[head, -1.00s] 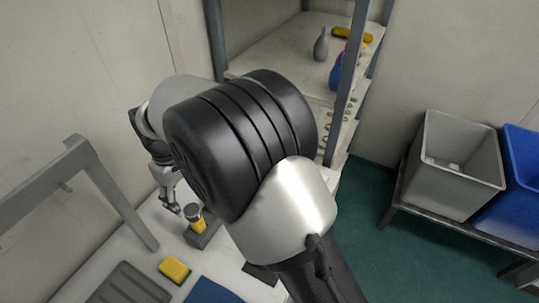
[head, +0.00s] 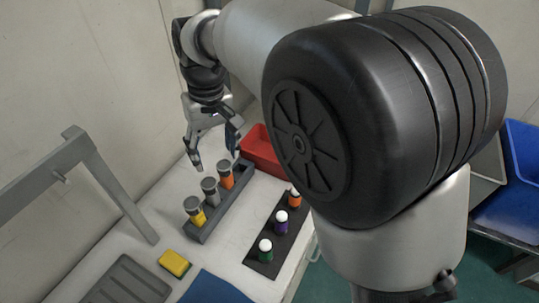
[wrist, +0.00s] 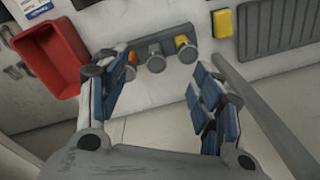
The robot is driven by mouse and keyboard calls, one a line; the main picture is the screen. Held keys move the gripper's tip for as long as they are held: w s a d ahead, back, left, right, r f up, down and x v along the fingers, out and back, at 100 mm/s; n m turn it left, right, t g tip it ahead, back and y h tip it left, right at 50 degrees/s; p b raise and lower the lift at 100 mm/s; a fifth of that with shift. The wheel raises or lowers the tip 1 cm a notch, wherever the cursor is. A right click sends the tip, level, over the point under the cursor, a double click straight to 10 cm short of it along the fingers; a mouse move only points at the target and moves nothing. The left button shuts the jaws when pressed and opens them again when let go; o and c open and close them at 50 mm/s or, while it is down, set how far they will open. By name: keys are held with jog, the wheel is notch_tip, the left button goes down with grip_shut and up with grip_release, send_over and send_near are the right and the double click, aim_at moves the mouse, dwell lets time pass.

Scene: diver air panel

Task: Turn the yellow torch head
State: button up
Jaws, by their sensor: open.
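The yellow torch (head: 199,217) stands upright in the dark rack (head: 240,183), at the near end of a row of three, with its grey head (head: 191,203) on top. A grey-bodied torch (head: 210,190) and an orange torch (head: 226,177) stand behind it. My gripper (head: 216,158) is open and empty, above and behind the yellow torch, nearer the orange one, touching neither. In the wrist view the yellow torch (wrist: 184,46) is beyond the open fingers (wrist: 160,78), right of the grey torch (wrist: 156,58). I cannot tell how far its head is turned.
A red bin (head: 262,150) stands behind the rack. A black strip (head: 262,262) holds green, purple and orange white-topped items at right. A yellow sponge (head: 175,263), grey ribbed tray (head: 124,284) and blue mat (head: 212,291) lie in front. A grey frame (head: 110,190) stands left.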

jog(key=s+d+r+m+b, duration=0.1)
jog(key=d+m, duration=0.3)
jog(key=d, duration=0.2)
jog(key=s+d+r+m+y+b, duration=0.1)
jog(key=d+m+b, duration=0.1)
jog(key=d+m, duration=0.2)
jog(key=shift+s+d+r, duration=0.2)
jog(key=shift+s+d, duration=0.15)
jog(key=shift+d, duration=0.85)
jog(key=s+d+f+t+h, duration=0.1)
jog(key=s+d+t, duration=0.1)
jog(key=s+d, duration=0.5)
jog(key=s+d+f+n+t, duration=0.1)
jog(key=s+d+f+t, duration=0.1)
jog(key=s+d, duration=0.5)
jog(key=s, duration=0.3)
jog(key=shift+s+d+f+n+t+h, duration=0.25)
jog(key=shift+s+d+n+t+h, duration=0.05)
jog(key=shift+s+h, duration=0.1)
